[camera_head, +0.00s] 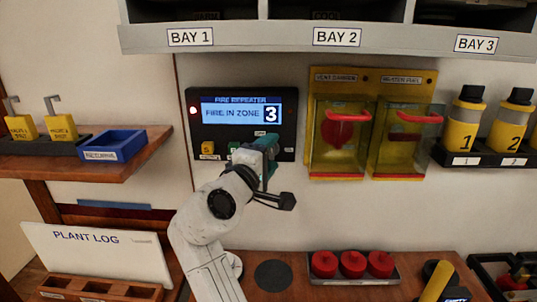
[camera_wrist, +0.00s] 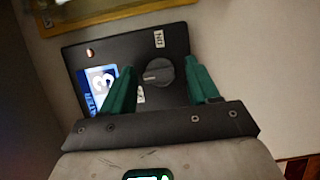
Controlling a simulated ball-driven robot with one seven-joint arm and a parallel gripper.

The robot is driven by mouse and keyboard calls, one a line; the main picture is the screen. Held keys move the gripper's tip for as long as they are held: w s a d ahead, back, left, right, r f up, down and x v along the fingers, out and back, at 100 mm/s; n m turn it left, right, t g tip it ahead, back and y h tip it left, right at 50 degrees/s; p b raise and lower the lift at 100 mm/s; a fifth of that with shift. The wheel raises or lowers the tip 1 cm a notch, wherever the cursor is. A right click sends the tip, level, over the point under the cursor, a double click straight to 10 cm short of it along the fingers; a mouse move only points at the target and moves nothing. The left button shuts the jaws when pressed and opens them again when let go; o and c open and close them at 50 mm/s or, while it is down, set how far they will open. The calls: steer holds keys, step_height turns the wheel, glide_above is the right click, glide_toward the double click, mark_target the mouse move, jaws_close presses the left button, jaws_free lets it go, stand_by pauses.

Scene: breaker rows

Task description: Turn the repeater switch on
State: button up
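The fire repeater panel (camera_head: 242,100) is a black box on the wall. Its lit screen (camera_head: 240,112) reads "FIRE IN ZONE 3". In the wrist view, the panel's round dark rotary switch (camera_wrist: 158,71) has a light mark on its left side. Small white labels sit above and below left of it; I cannot read them surely. My gripper (camera_wrist: 160,66) is open, with one green finger on each side of the switch; I cannot tell whether they touch it. In the head view, my gripper (camera_head: 266,143) covers the panel's lower right and hides the switch.
Two yellow boxes with clear covers (camera_head: 338,130) (camera_head: 405,135) hang close right of the panel. A shelf (camera_head: 280,38) with bay labels runs above. A wooden shelf with a blue tray (camera_head: 113,146) is at left. Red knobs (camera_head: 352,264) stand on the bench below.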

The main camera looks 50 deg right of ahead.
steer(key=c, duration=1)
steer(key=shift+m, duration=0.4)
steer(key=m+y, duration=0.1)
steer(key=m, duration=0.2)
steer(key=m+t+y, duration=0.1)
steer(key=m+y, duration=0.1)
steer(key=m, duration=0.1)
steer(key=shift+s+r+m+y+b, duration=0.1)
steer(key=shift+r+m+y+b, duration=0.1)
steer(key=shift+m+y+b, duration=0.15)
steer(key=m+t+y, duration=0.1)
steer(key=m, duration=0.2)
steer(key=shift+s+d+y+b, duration=0.1)
steer(key=shift+y+b, duration=0.2)
steer(key=shift+y, duration=0.05)
steer(key=shift+m+t+y+b, duration=0.5)
steer(key=shift+m+t+y, duration=0.25)
steer(key=shift+m, duration=0.8)
steer(key=shift+s, duration=0.1)
